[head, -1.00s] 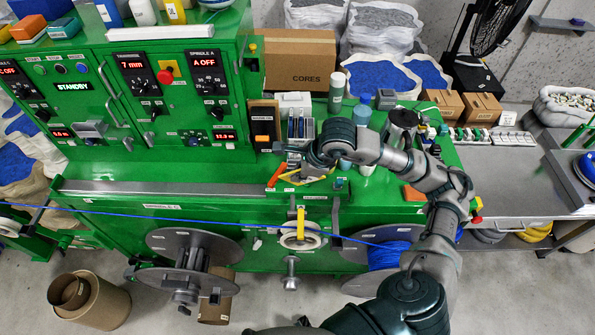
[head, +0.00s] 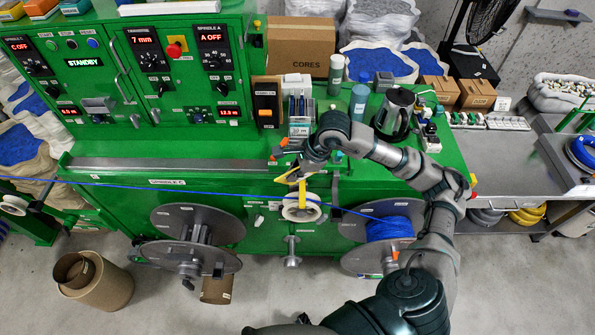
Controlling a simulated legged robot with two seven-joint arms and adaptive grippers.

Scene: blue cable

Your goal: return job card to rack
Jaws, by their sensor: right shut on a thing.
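My right gripper (head: 296,174) is low over the front edge of the green machine's worktop, its fingers pointing down and left. It is shut on a thin yellow piece (head: 287,178), which looks like the job card; fingers hide part of it. My left gripper is out of view.
A blue cable (head: 225,192) runs across the front, past a white guide wheel (head: 300,208) below the gripper, to a reel of blue cable (head: 388,228). An empty reel (head: 190,235) is at left.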

